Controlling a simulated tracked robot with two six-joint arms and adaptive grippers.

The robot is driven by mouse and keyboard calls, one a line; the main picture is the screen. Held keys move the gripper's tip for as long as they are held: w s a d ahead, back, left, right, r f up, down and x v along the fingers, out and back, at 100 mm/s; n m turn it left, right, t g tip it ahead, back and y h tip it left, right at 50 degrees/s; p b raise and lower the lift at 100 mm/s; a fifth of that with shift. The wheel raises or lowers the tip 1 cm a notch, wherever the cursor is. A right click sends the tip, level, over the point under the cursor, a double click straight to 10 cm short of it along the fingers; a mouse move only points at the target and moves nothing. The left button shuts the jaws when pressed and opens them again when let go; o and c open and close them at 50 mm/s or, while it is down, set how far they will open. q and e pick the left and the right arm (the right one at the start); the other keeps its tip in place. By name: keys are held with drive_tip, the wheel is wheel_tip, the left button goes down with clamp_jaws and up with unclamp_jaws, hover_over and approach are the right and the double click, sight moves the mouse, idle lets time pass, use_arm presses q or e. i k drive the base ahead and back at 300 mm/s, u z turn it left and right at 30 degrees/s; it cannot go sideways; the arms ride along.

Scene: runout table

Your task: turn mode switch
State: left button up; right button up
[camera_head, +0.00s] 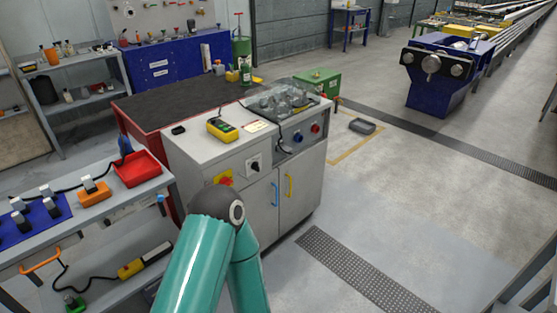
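A grey-white control cabinet (205,148) stands in the middle of the head view. A black rotary switch (254,166) on a pale plate sits on its front face, apparently the mode switch; its exact setting is too small to read. A red-and-yellow switch (223,178) is to its left, partly hidden by my arm. A blue knob (298,137) and a red knob (315,128) sit on the panel to the right. One teal arm of mine rises from the bottom, its dark joint below and left of the black switch. Neither gripper shows.
A yellow handheld device (222,129) lies on the cabinet top. A grey bench (150,190) with a red tray (138,170) stands at left. Floor to the right is mostly clear.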

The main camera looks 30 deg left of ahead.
sight(255, 166)
drive_tip(key=u, duration=0.4)
drive_tip(key=i, duration=0.95)
drive_tip(key=u, duration=0.85)
drive_tip(key=k, duration=0.7)
drive_tip(key=u, duration=0.25)
drive_tip(key=i, duration=0.8)
drive_tip(key=z, duration=0.15)
